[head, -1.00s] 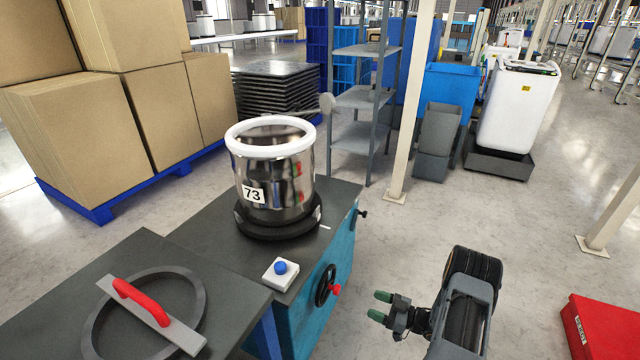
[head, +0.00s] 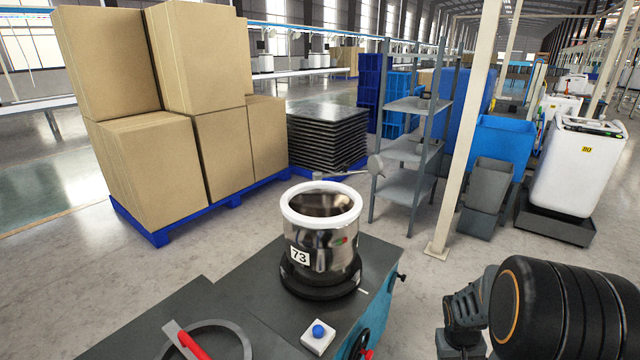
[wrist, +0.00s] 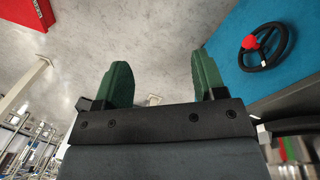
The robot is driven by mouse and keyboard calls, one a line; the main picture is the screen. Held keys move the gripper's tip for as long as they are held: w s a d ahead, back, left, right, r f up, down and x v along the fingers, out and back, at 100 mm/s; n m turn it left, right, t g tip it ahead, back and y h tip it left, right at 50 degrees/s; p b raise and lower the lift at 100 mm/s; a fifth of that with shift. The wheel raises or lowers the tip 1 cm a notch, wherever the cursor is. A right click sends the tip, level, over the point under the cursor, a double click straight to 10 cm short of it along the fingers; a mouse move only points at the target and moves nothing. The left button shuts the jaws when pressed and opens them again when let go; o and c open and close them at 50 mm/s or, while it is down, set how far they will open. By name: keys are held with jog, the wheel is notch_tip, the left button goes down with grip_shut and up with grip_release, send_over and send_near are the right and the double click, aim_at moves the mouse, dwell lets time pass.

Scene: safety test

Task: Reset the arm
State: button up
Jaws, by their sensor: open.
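In the head view my arm fills the lower right corner, and the fingers are out of sight there. The machine with the steel drum (head: 322,240) marked 73 stands left of my arm. Its black handwheel (wrist: 265,47) with a red knob is at the right of the wrist view, clear of the fingers.
A white button box with a blue button (head: 318,337) sits on the dark bench. A beige post (head: 465,130) and grey shelf (head: 408,150) stand behind. Cardboard boxes (head: 155,170) are at left. A red box (wrist: 25,12) lies on the floor. Open floor surrounds the machine.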

jog(key=s+a+r+t+p, duration=0.1)
jog(key=a+r+p, duration=0.3)
jog(key=r, duration=0.6)
jog(key=s+a+r+n+t+y+p, duration=0.1)
jog(key=s+a+r+p, duration=0.2)
jog(key=a+r, duration=0.3)
jog(key=s+a+r+t+y+p, duration=0.1)
jog(key=a+r+p, duration=0.4)
jog(key=r, duration=1)
jog(key=shift+s+a+r+t+p, duration=0.3)
jog(key=shift+s+a+r+t, duration=0.15)
jog(key=shift+s, duration=0.3)
